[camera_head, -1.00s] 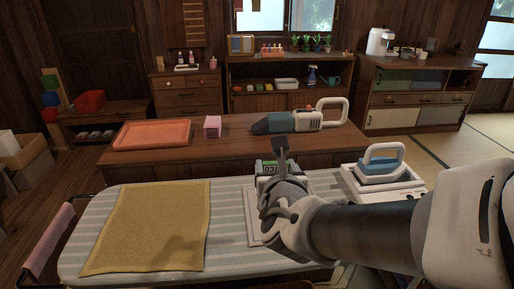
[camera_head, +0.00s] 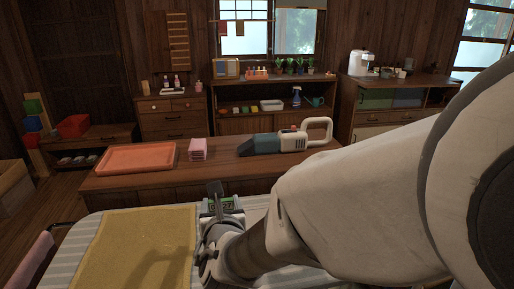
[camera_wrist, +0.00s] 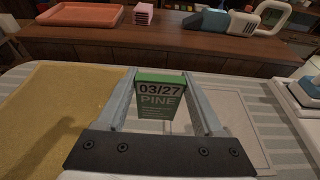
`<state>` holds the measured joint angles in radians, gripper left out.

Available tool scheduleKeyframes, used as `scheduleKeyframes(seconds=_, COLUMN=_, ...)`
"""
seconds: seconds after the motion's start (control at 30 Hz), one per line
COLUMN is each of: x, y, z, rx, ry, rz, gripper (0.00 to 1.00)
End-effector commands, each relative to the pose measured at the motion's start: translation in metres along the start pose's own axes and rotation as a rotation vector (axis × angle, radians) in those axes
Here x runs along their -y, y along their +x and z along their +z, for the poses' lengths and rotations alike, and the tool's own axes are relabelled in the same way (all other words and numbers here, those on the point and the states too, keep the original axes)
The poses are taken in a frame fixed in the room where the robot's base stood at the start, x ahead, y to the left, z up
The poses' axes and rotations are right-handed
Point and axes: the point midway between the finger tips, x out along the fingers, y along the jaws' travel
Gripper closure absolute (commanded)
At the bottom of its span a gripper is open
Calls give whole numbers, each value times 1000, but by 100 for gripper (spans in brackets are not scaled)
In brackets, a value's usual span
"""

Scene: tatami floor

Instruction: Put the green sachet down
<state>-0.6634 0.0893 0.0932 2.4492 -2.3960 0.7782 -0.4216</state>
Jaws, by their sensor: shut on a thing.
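The green sachet (camera_wrist: 160,97) is gripped upright between the two fingers of my gripper (camera_wrist: 160,112) in the wrist view. Its face shows "03/27" and "PINE". In the head view the sachet (camera_head: 222,206) is partly hidden behind my gripper (camera_head: 216,205). My gripper is shut on it above the striped ironing board (camera_head: 88,238), just right of the yellow cloth (camera_head: 135,245). The wrist view shows a pale flat rectangle (camera_wrist: 240,150) on the board beneath and right of the sachet. Whether the sachet touches anything below cannot be told.
A wooden table (camera_head: 345,150) behind the board holds an orange tray (camera_head: 138,157), a stack of pink pieces (camera_head: 198,149) and a handheld vacuum (camera_head: 275,142). My arm covers the right of the head view.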

Motion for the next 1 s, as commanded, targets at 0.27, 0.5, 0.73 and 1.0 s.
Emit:
scheduleKeyframes(seconds=0.27, x=-26, y=33, z=-14, rx=0, ry=0, rz=0, gripper=92)
scheduleKeyframes(seconds=0.5, x=-28, y=41, z=-30, rx=0, ry=-2, rz=-1, gripper=92)
scheduleKeyframes(seconds=0.73, x=-29, y=48, z=-54, rx=1, ry=-1, rz=0, gripper=92)
scheduleKeyframes(seconds=1.0, x=-28, y=48, z=-55, rx=2, ry=0, rz=0, gripper=92)
